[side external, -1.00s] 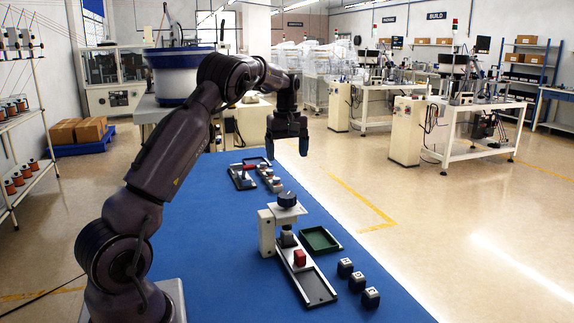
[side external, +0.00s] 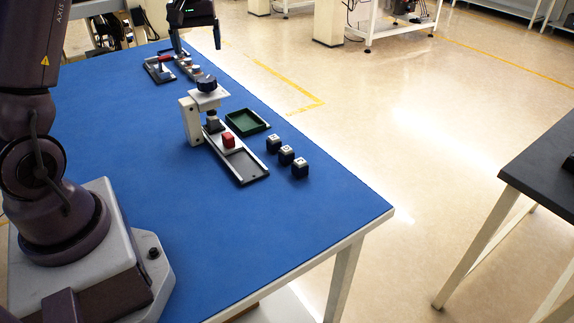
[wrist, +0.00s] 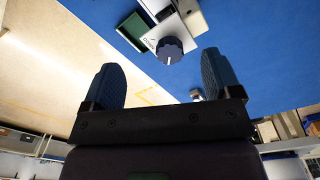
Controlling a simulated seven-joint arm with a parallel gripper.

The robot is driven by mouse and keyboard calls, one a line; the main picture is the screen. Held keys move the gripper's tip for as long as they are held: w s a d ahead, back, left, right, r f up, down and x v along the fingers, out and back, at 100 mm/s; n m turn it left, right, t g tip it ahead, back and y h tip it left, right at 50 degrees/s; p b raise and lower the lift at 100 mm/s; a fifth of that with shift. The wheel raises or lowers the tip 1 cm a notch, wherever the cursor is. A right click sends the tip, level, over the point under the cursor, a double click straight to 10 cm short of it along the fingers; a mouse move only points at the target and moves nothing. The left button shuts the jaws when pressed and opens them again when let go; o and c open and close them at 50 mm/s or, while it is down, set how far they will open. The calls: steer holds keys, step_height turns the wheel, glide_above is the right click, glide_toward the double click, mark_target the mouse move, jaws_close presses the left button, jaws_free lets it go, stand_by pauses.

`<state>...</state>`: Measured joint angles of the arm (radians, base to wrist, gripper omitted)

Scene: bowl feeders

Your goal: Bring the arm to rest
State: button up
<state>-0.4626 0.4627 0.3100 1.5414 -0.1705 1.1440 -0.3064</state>
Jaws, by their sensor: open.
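My gripper (side external: 198,46) hangs over the far part of the blue table, fingers pointing down, at the top edge of the side view. Its two fingers stand apart with nothing between them, as the wrist view (wrist: 160,80) also shows. It is clear of the clamp fixture (side external: 190,121), which has a dark knob (side external: 206,83) on top. The upper part of my arm is cut off by the side view's frame.
Another rack (side external: 159,70) lies near my gripper. The table's near part (side external: 250,230) is bare. A black-topped table (side external: 545,160) stands right.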

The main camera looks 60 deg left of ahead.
steer(key=s+d+r+m+t, duration=0.1)
steer(key=s+d+m, duration=0.3)
steer(key=d, duration=0.5)
steer(key=s+d+r+m+t, duration=0.2)
steer(key=s+d+r+m, duration=0.1)
steer(key=d, duration=0.6)
steer(key=s+d+r+m+t, duration=0.2)
steer(key=s+d+m, duration=0.3)
steer(key=d, duration=0.5)
steer(key=s+r, duration=0.1)
steer(key=s, duration=0.1)
steer(key=shift+s+m, duration=0.35)
steer(key=shift+m, duration=0.05)
